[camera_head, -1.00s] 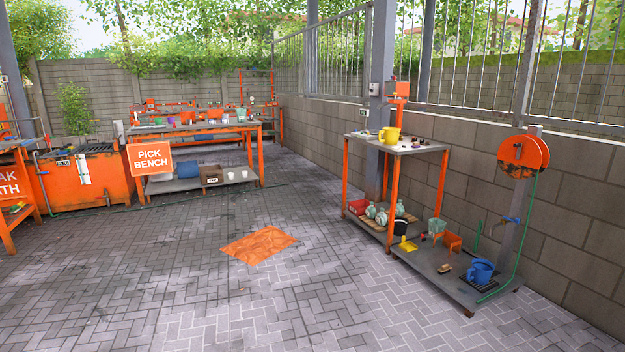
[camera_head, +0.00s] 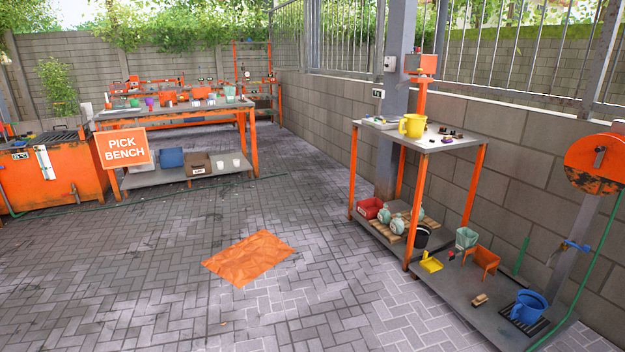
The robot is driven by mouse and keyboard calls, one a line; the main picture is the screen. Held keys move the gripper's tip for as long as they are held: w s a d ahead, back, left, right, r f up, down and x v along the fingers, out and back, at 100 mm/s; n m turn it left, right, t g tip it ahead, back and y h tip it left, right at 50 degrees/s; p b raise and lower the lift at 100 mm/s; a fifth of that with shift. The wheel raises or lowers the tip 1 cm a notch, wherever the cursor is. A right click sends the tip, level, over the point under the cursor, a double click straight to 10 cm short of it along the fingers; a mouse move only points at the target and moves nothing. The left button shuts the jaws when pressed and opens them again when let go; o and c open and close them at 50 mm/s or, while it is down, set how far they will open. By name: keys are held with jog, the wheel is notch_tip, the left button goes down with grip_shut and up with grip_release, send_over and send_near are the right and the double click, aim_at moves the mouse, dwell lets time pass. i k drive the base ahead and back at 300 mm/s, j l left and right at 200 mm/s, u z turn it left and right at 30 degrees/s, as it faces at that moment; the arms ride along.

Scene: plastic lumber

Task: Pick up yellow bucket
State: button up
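A yellow bucket (camera_head: 412,126) with a handle on its side stands upright on the grey top of a tall orange-legged bench (camera_head: 440,143) at the right. It sits near the bench top's front edge, with small dark items to its right. My gripper is not in the head view, so its state does not show. Nothing hides the bucket.
Below the bench is a shelf with a red bin (camera_head: 369,208) and white jars. A low grey platform (camera_head: 462,299) holds a blue bucket (camera_head: 529,306). An orange sheet (camera_head: 247,257) lies on open paving. The pick bench (camera_head: 188,175) stands back left.

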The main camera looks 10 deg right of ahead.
aim_at(414, 124)
jog(key=i, duration=1.95)
jog(key=i+z, duration=0.15)
jog(key=i, duration=0.45)
jog(key=i+j+z, duration=0.15)
jog(key=i, duration=0.45)
jog(key=i+j+z, duration=0.15)
jog(key=i, duration=0.4)
jog(key=i+j+z, duration=0.75)
jog(key=i+l, duration=0.05)
jog(key=i, duration=0.05)
